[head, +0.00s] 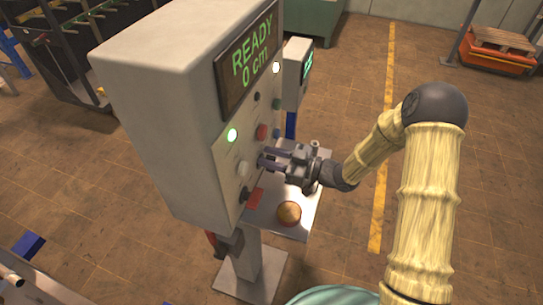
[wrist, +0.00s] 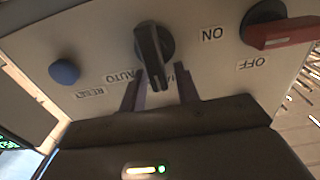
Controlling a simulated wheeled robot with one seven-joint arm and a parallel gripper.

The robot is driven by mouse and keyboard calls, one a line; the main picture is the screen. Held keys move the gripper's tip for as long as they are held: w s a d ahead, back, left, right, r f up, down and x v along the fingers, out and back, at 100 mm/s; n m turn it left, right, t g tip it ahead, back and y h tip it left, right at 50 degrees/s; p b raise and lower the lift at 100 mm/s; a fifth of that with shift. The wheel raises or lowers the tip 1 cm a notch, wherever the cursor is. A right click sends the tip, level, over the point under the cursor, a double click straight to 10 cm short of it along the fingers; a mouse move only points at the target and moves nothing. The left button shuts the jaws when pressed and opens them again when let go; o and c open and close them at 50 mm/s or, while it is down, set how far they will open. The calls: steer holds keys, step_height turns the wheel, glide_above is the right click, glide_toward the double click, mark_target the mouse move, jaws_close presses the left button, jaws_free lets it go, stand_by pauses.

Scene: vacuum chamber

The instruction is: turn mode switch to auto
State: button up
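The mode switch (wrist: 153,48) is a black knob with a raised bar, near the top middle of the wrist view. The lower end of its bar lies between the AUTO label (wrist: 123,76) and another label partly hidden by a finger. My gripper (wrist: 158,88) is open, with one dark finger on each side of the bar's lower end. I cannot tell whether either finger touches it. In the head view my gripper (head: 264,159) is up against the front of the grey control cabinet (head: 160,100), hiding part of its panel.
In the wrist view a blue RESET button (wrist: 64,71) is left of the switch and a red ON/OFF handle (wrist: 280,32) is right of it. The cabinet display (head: 250,60) reads READY, 0 cm.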

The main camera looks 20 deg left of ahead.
jaws_close()
steer(key=shift+d+m, duration=0.1)
steer(key=shift+m, duration=0.3)
steer(key=m, duration=0.2)
steer(key=w+m+p, duration=0.1)
steer(key=m, duration=0.1)
steer(key=m+p, duration=0.1)
steer(key=m, duration=0.1)
steer(key=shift+w+f, duration=0.2)
steer(key=shift+f, duration=0.2)
steer(key=m, duration=0.1)
steer(key=m+p, duration=0.1)
steer(key=m, duration=0.1)
steer(key=f+m, duration=0.1)
steer(key=m, duration=0.1)
steer(key=shift+w+d+f, duration=0.1)
steer(key=shift+w, duration=0.3)
steer(key=shift+m, duration=0.3)
